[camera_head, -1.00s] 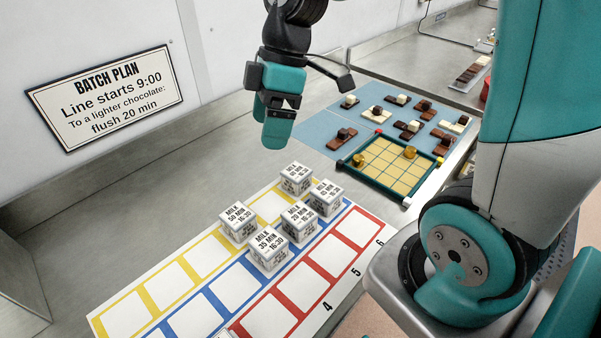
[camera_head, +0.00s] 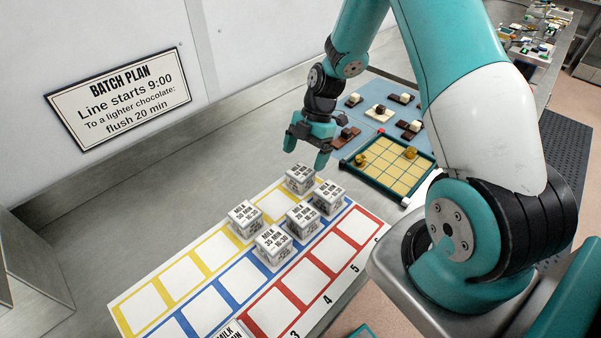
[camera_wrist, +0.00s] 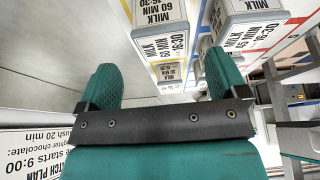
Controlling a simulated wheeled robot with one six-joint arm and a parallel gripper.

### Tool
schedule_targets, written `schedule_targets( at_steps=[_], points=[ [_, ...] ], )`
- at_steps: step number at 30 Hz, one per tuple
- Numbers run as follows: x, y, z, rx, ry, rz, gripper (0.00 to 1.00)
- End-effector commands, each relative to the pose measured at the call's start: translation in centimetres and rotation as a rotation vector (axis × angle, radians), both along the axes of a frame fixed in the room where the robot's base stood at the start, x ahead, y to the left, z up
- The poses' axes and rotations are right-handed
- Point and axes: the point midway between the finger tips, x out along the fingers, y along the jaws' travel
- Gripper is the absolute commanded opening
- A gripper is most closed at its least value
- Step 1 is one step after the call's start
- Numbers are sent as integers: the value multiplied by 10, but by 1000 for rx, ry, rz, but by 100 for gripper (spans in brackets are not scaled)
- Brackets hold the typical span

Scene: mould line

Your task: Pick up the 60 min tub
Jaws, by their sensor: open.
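The tub that reads 60 MIN in the wrist view (camera_wrist: 160,42) appears to be the rearmost white tub in the head view (camera_head: 300,181), where its print is too small to be sure. It stands upright at the far end of the yellow row. My gripper (camera_head: 306,152) is open and empty, just above and behind this tub, apart from it. In the wrist view, my gripper's fingers (camera_wrist: 160,72) are spread, with the tub ahead of them.
A similar tub (camera_head: 328,199) stands close on the right; its number is hard to read. Other tubs stand near: left (camera_head: 245,220), middle (camera_head: 302,218) and front (camera_head: 273,245). A gridded tray (camera_head: 385,165) lies behind, right. The wall with the batch plan sign (camera_head: 118,98) is left.

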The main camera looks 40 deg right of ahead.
Motion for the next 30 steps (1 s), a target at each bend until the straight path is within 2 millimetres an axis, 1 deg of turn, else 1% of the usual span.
schedule_targets(
  at_steps=[3, 10, 14, 15, 18, 22, 27, 29, 30],
  points=[
    [-1, 5, -11, 1, 1, 0, 92],
    [-5, 12, -25, 0, 3, 0, 92],
    [-10, 18, -41, 1, 5, 0, 92],
    [-10, 20, -48, 1, 5, 0, 92],
    [-10, 24, -58, -1, 3, -1, 92],
    [-10, 25, -64, -1, -1, -1, 92],
    [-10, 25, -65, -1, -1, -1, 92],
    [-10, 25, -65, -1, -1, -1, 78],
    [-10, 25, -65, -1, -1, -1, 68]
  ],
)
